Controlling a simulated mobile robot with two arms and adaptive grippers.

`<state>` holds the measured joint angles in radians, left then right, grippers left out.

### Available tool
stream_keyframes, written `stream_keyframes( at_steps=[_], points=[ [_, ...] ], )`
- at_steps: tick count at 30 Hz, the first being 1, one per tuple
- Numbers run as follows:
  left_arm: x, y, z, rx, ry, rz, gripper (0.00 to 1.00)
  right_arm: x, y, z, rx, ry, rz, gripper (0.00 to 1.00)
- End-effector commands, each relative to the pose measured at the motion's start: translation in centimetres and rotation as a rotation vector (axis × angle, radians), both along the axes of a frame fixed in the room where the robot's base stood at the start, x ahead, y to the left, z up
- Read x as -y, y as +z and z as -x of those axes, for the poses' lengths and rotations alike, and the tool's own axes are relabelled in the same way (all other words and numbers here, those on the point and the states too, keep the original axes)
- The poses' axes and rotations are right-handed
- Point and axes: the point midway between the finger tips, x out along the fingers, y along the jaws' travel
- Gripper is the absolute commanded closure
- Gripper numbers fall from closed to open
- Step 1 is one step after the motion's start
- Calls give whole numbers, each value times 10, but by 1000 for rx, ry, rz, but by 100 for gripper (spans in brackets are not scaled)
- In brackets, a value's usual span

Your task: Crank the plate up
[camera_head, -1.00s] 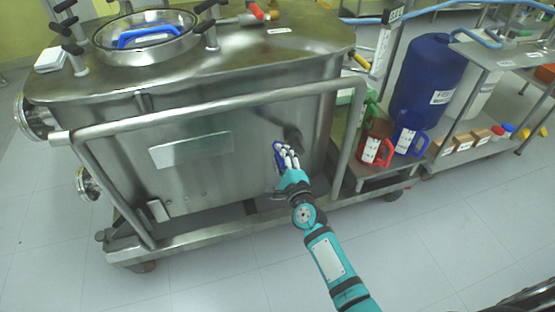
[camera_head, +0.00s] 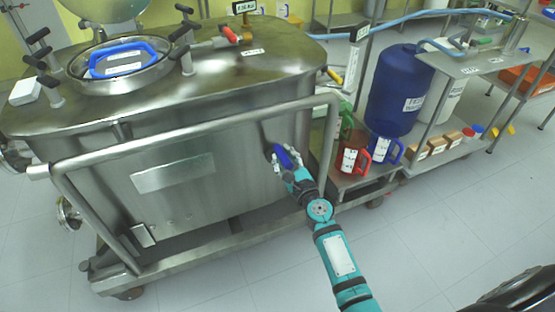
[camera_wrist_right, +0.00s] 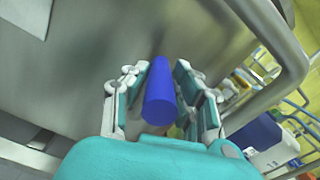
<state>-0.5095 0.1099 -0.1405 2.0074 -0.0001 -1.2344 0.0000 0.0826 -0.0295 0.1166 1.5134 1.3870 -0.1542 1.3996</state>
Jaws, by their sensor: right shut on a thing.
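A blue crank handle (camera_head: 289,157) sticks out from the side wall of the steel tank (camera_head: 228,160), near its right end. My right gripper (camera_head: 281,165) is at this handle, its fingers on either side of it. In the right wrist view, the blue handle (camera_wrist_right: 160,94) lies between the two fingers of my right gripper (camera_wrist_right: 160,85), which is shut on it. The crank's arm behind the handle is mostly hidden. A pale rectangular plate (camera_head: 173,174) is fixed flat on the tank's side wall. My left gripper is not in view.
A steel guard rail (camera_head: 200,118) runs around the tank; its right upright stands close to my right arm. A red jug (camera_head: 350,159) and a blue jug (camera_head: 384,150) stand on a low shelf to the right, near a blue barrel (camera_head: 399,92). The front floor is clear.

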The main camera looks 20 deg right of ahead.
Motion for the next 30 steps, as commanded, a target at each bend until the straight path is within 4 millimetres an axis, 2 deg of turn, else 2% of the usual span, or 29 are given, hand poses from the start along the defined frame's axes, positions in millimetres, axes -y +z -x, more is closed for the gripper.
stream_keyframes(
  at_steps=[1, 4, 21, 22, 26, 30],
  points=[
    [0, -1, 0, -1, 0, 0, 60, 9, 8, -2, 13, -16, -10, 100],
    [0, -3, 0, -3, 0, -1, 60, 12, 8, -2, 12, -16, -37, 100],
    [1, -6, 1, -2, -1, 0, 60, 15, 8, -2, 10, -16, -63, 100],
    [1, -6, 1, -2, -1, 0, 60, 15, 8, -2, 10, -16, -63, 71],
    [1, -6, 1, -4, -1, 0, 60, 14, 8, -2, 11, -15, -64, 54],
    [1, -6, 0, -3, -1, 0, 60, 12, 5, -2, 6, -10, -66, 52]
  ],
)
